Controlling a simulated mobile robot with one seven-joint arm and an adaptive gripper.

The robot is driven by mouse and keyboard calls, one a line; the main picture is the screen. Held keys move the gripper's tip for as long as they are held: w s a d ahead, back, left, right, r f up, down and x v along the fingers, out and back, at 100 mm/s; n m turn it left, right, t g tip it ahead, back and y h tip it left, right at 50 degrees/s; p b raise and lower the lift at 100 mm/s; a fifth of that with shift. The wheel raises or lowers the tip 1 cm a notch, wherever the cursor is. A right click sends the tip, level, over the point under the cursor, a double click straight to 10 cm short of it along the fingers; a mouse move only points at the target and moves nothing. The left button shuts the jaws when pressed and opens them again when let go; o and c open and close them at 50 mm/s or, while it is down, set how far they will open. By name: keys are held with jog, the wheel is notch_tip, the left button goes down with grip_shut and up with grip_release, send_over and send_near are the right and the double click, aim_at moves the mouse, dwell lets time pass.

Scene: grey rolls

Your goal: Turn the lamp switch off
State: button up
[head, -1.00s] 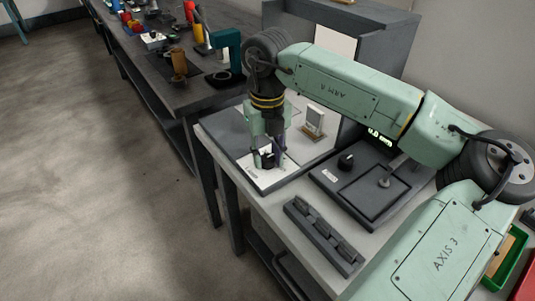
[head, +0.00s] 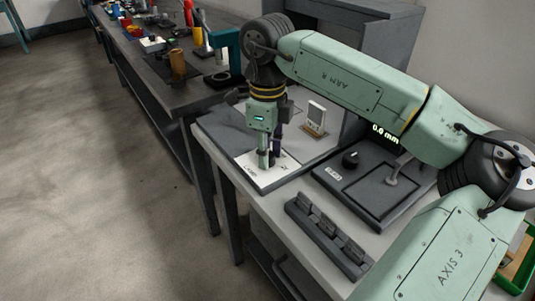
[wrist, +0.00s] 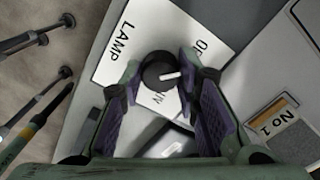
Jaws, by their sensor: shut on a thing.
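The lamp switch (wrist: 160,70) is a round black knob with a white pointer line, on a white plate (wrist: 130,30) printed LAMP. In the wrist view the pointer points right, towards one finger. Other lettering on the plate is partly hidden. My gripper (wrist: 163,75) is shut on the knob, with one purple-padded finger on each side. In the head view my gripper (head: 269,160) points straight down over the white plate (head: 280,174), and its fingers hide the knob.
Behind the plate stands a small framed card (head: 316,115), marked No 1 in the wrist view (wrist: 270,125). To the right is a dark device (head: 335,190) with its own black knob (head: 350,158) and a 0.0 mm readout. A dark rack (head: 327,238) lies in front.

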jog(key=shift+n, duration=1.1)
jog(key=o, duration=1.2)
notch_tip(320, 180, up, 12)
jog(key=shift+r, duration=0.1)
